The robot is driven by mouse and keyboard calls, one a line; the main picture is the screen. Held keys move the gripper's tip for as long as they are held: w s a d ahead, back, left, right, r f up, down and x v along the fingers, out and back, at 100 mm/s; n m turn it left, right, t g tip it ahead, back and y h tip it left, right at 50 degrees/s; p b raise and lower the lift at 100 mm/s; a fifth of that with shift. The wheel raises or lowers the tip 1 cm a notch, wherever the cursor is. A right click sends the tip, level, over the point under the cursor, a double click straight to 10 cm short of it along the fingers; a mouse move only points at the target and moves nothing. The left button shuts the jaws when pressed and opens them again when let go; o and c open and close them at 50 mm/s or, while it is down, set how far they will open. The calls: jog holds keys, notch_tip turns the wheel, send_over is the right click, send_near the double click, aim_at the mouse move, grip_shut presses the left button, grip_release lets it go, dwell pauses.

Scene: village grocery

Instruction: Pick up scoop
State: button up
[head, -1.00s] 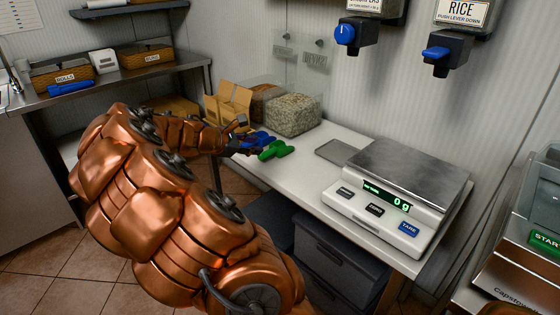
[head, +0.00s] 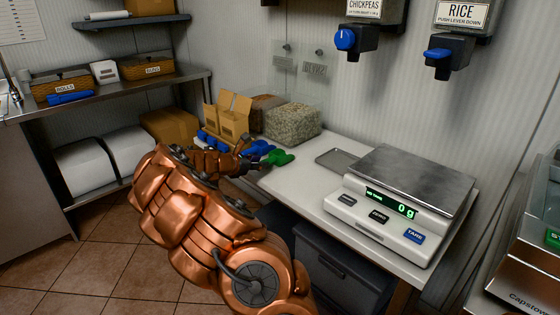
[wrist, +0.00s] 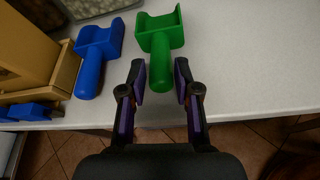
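A green scoop (head: 277,158) lies on the white counter (head: 292,186); it also shows in the wrist view (wrist: 161,48). A blue scoop (head: 257,149) lies just left of it, and it shows in the wrist view too (wrist: 96,52). My gripper (wrist: 161,80) is open, with one finger on each side of the green scoop's handle end as seen in the wrist view. I cannot tell whether the fingers touch it. In the head view my gripper (head: 247,157) is small and partly hidden at the counter's left edge.
Clear bins of dry goods (head: 293,124) and a cardboard box (head: 234,118) stand behind the scoops. A grey tray (head: 337,159) and a scale (head: 404,202) reading 0 g stand to the right. Dispensers (head: 449,52) hang above. The counter's front edge is close to my gripper.

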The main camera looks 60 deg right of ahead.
aim_at(275, 160)
jog(key=x, duration=0.3)
jog(key=shift+f, duration=0.25)
jog(key=shift+s+d+f, duration=0.1)
jog(key=shift+d, duration=0.35)
grip_shut()
